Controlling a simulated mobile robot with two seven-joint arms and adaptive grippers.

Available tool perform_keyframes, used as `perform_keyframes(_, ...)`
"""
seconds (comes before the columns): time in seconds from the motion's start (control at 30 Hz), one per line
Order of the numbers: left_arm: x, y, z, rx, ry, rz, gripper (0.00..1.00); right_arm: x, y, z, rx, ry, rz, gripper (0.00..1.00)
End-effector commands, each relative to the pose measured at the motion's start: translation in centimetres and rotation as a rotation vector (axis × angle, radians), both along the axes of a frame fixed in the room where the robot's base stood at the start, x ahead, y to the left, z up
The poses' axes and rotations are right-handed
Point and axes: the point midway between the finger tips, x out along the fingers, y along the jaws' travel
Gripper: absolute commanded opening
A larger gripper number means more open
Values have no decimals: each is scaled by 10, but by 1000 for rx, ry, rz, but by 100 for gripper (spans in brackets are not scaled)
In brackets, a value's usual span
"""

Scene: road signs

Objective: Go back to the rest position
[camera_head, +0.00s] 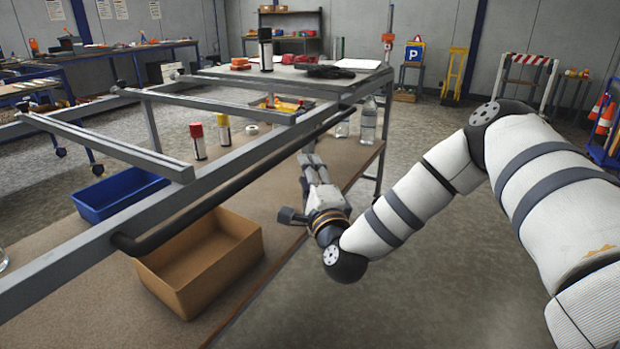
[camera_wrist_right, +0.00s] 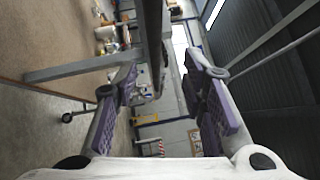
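My right arm (camera_head: 405,205) reaches in from the right of the head view, bent at the elbow. My right gripper (camera_head: 307,160) is at the front edge of the metal-framed bench (camera_head: 215,172), just below or beside its dark front rail. Whether it touches the rail cannot be told. In the right wrist view, its two fingers with purple pads stand wide apart (camera_wrist_right: 163,95), with nothing gripped between them. A bench beam (camera_wrist_right: 154,40) shows beyond and between the fingers. My left gripper is not in view.
The bench's lower shelf holds a cardboard box (camera_head: 205,265), a blue bin (camera_head: 118,193), spray cans (camera_head: 198,141) and a clear bottle (camera_head: 368,122). Dark gloves (camera_head: 325,72) lie on its top. The floor (camera_head: 420,290) beneath and right of my arm is clear.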

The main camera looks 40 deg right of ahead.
Motion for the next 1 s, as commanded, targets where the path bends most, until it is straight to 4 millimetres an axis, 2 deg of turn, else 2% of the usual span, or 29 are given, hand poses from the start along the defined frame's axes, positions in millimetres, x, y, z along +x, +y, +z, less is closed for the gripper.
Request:
perform_keyframes(0.1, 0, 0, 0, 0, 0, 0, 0, -15, 6, -3, 1, 1, 0, 38)
perform_keyframes(0.2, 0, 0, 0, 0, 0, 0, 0, -20, 8, -3, 0, 0, 0, 38)
perform_keyframes(0.57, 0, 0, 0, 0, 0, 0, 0, -20, 8, -3, 0, 0, 0, 38)
perform_keyframes(0.67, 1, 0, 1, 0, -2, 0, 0, -21, 16, -11, -15, 36, 20, 38)
perform_keyframes(0.77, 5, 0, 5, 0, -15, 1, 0, -28, 55, -51, -95, 215, 130, 38)
perform_keyframes(0.83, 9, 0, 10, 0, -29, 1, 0, -47, 95, -99, -196, 415, 261, 38)
perform_keyframes(0.9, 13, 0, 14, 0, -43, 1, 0, -81, 132, -148, -313, 625, 410, 38)
perform_keyframes(0.97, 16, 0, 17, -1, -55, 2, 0, -120, 157, -187, -413, 796, 547, 38)
perform_keyframes(1.0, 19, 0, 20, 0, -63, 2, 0, -150, 170, -210, -482, 905, 640, 38)
